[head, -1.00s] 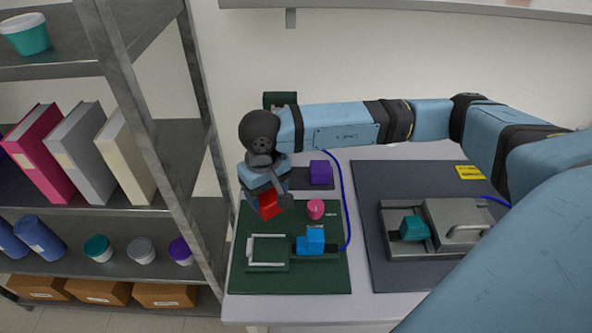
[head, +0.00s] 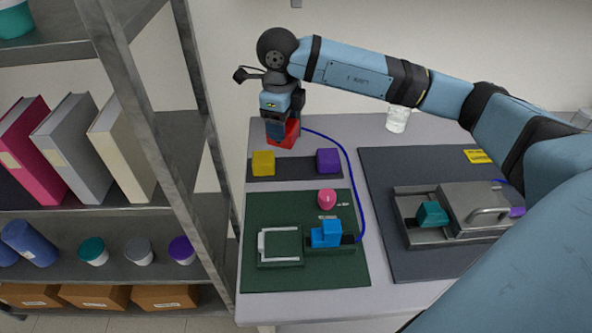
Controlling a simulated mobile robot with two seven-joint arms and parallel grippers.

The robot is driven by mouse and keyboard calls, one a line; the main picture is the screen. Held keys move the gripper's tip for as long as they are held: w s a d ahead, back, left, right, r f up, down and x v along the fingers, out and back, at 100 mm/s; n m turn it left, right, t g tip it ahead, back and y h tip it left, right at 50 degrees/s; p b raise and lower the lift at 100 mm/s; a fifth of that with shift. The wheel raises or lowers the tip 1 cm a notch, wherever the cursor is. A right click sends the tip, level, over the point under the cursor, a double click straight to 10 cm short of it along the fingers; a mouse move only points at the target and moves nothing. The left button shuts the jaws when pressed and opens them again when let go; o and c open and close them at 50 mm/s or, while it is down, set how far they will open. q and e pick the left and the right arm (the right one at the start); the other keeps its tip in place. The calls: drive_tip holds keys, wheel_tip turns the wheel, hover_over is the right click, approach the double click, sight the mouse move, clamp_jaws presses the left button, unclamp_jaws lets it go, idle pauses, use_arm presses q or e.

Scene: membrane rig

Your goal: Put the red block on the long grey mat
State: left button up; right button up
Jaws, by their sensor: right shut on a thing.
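The red block (head: 283,136) is in the jaws of my right gripper (head: 282,125), which points down at the back left of the table. The block appears just beyond the long grey mat (head: 295,169) in the head view; its height above the table is hard to tell. The mat is a narrow dark strip. A yellow block (head: 263,163) sits on its left end and a purple block (head: 328,161) on its right end, with bare mat between them. My left gripper is not in view.
A green mat (head: 260,215) in front holds a pink knob (head: 327,199), a blue block (head: 327,234) and a frame. A larger dark mat (head: 390,165) at right carries a metal rig (head: 470,210). A blue cable (head: 350,180) curves beside the long mat. A shelf (head: 180,190) stands left.

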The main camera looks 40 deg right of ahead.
drive_tip(key=m, duration=0.3)
drive_tip(key=w+d+r+m, duration=0.1)
drive_tip(key=m, duration=0.2)
drive_tip(key=d+m+b, duration=0.1)
drive_tip(key=m, duration=0.1)
drive_tip(key=shift+w+d+r+m, duration=0.15)
drive_tip(key=shift+w+r+m, duration=0.2)
drive_tip(key=shift+r+m, duration=0.05)
drive_tip(key=w+d+r+m+b, duration=0.1)
drive_tip(key=d+r+m, duration=0.1)
drive_tip(key=m, duration=1.2)
hover_over(296, 168)
wheel_tip(296, 168, down, 14)
wheel_tip(296, 168, down, 5)
drive_tip(key=shift+r, duration=0.1)
drive_tip(key=shift+f, duration=0.2)
drive_tip(key=o, duration=1)
